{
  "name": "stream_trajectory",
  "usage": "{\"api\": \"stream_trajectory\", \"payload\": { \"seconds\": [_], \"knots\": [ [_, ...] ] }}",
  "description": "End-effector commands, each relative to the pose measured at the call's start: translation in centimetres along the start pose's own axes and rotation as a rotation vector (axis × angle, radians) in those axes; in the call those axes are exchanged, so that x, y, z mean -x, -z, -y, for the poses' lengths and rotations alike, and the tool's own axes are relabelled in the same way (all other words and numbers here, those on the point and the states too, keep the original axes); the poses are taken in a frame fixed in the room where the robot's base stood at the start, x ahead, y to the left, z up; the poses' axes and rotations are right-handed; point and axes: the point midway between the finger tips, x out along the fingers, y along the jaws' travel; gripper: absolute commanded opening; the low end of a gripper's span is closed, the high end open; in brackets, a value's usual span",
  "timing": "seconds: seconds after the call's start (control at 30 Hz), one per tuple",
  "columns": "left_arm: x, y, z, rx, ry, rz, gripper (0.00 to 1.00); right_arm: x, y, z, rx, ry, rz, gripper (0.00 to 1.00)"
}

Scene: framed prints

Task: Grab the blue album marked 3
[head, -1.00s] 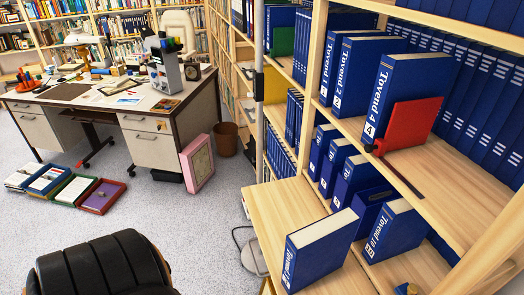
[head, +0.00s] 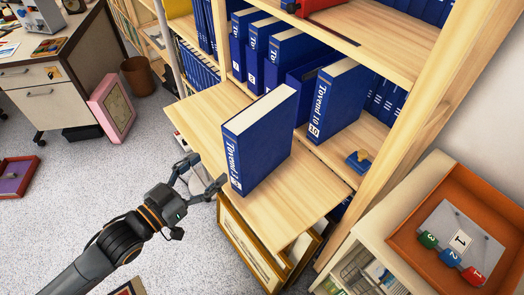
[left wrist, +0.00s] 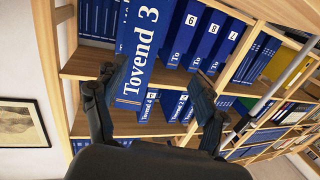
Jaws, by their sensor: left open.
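The blue album marked 3 (head: 264,145) stands upright on a pulled-out wooden board at the front of the shelf. Its number is hard to read in the head view. In the left wrist view its spine (left wrist: 138,52) clearly reads "Tovend 3". My left gripper (head: 203,178) is open beside the lower part of the spine. In the left wrist view the open fingers (left wrist: 155,88) lie on either side of the spine, with the album not gripped. Whether a finger touches it I cannot tell. My right gripper is out of view.
The blue album Tovend 10 (head: 340,105) stands behind to the right, near a small blue and yellow object (head: 360,158). More blue albums (head: 285,58) stand at the back. Gold-framed prints (head: 248,245) lean below the board. An orange tray (head: 440,190) sits at right.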

Motion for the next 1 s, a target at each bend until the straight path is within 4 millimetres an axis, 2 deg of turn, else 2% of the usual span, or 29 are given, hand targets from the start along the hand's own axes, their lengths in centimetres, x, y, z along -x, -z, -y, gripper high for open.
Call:
{"api": "stream_trajectory", "payload": {
  "seconds": [0.1,0.23,0.5,0.6,0.83,1.0],
  "knots": [
    [0.2,2.0,-1.9,0.004,-0.052,-0.042,0.72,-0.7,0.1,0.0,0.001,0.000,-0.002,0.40],
    [-0.8,3.0,-2.5,0.007,-0.065,-0.059,0.72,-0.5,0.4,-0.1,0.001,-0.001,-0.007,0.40],
    [-6.0,3.3,-2.9,0.006,-0.065,-0.058,0.72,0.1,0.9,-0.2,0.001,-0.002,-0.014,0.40],
    [-7.3,3.3,-2.9,0.007,-0.064,-0.056,0.72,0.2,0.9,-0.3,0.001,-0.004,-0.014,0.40],
    [-9.0,3.4,-3.1,0.005,-0.064,-0.055,0.72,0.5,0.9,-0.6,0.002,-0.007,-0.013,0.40],
    [-11.6,3.5,-3.4,0.005,-0.064,-0.055,0.72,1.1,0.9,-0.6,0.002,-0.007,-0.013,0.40]
  ]
}}
